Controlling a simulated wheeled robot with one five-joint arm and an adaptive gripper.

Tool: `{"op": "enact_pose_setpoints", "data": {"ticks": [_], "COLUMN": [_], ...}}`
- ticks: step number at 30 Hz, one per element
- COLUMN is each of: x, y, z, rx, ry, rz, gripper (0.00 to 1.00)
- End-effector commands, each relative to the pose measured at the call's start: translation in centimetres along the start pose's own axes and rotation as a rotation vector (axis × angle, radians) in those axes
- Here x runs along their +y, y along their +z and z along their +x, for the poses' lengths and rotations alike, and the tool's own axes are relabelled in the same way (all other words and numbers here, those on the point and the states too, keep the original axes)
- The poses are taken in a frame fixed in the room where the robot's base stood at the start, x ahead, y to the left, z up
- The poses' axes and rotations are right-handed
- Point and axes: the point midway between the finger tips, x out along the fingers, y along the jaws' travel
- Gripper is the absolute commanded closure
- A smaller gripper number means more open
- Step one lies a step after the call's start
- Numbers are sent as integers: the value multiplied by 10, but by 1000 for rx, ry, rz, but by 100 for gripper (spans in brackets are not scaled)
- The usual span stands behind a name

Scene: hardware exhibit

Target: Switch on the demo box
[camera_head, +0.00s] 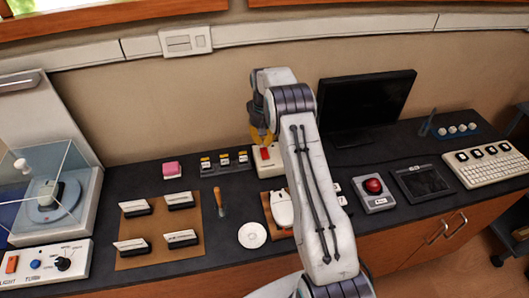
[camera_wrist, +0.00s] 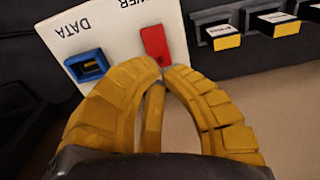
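The demo box (camera_head: 277,169) is a white box on the dark counter, partly hidden behind my arm in the head view. Its top shows in the wrist view (camera_wrist: 112,42), with a red rocker switch (camera_wrist: 155,43) beside lettering that ends in "WER" and a blue-framed port (camera_wrist: 87,66) marked "DATA". My gripper (camera_wrist: 163,69) has yellow fingers whose tips meet, with nothing held between them. The tips are right at the near end of the red switch; I cannot tell whether they touch it. In the head view my gripper (camera_head: 262,135) is above the box. The switch's on or off position is unclear.
A row of small black holders with yellow-edged cards (camera_head: 225,161) stands just left of the box. A dark monitor (camera_head: 366,103) stands behind to the right. A red-button box (camera_head: 374,192) and a white mouse-like device (camera_head: 281,208) are nearer the front. The wall is close behind.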

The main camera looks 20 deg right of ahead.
Motion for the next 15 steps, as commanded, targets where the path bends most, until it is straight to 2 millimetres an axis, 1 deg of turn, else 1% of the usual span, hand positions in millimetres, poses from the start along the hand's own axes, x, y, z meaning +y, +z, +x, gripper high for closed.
{"op": "enact_pose_setpoints", "data": {"ticks": [15], "x": [0], "y": [0], "z": [7], "rx": [-1], "ry": [0], "rz": [0], "gripper": [100]}}
